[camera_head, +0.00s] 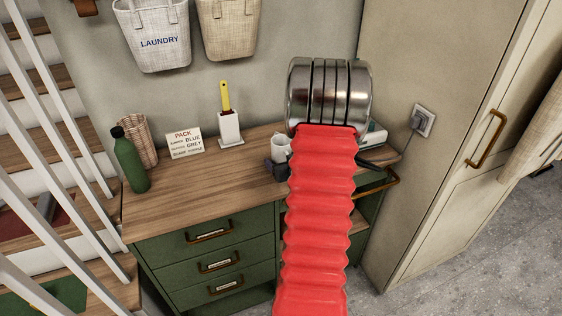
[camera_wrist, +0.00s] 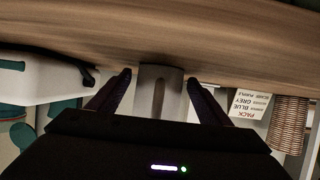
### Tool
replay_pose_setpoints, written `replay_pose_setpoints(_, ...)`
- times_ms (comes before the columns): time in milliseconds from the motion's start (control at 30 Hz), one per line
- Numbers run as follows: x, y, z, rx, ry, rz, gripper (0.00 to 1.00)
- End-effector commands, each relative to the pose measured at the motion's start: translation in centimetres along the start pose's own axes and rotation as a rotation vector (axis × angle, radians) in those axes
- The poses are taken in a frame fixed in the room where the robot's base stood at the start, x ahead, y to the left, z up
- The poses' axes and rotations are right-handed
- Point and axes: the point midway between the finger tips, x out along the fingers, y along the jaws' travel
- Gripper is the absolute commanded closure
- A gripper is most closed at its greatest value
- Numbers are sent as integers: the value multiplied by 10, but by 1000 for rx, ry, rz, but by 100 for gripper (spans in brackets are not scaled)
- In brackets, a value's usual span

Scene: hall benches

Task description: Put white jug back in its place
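The white jug (camera_head: 280,150) stands upright on the wooden bench top, just left of my red arm in the head view. A dark part of my gripper (camera_head: 275,169) shows in front of its base; my arm hides the rest. In the wrist view, which is upside down, the two dark fingers of my gripper (camera_wrist: 158,80) are apart. A pale object with a darker upright strip, seemingly the jug (camera_wrist: 145,88), sits between them, with a small gap on each side. My gripper looks open, not closed on it. No marked place for the jug is clear.
A white holder with a yellow handle (camera_head: 229,128), a sign card (camera_head: 185,143), a wicker basket (camera_head: 139,140) and a green bottle (camera_head: 130,162) stand left of the jug. A white appliance (camera_head: 377,136) is at the right end. The bench's front left is clear.

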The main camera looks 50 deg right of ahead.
Motion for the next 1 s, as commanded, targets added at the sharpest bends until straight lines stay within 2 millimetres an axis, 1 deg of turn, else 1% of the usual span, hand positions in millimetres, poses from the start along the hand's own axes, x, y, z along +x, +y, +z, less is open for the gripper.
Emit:
replay_pose_setpoints(333,-1,0,-2,-1,1,0,25)
replay_pose_setpoints(467,-7,0,-3,-1,1,1,25)
replay_pose_setpoints(667,-29,0,-2,0,1,1,25)
replay_pose_setpoints(1000,-74,0,-2,0,1,1,25)
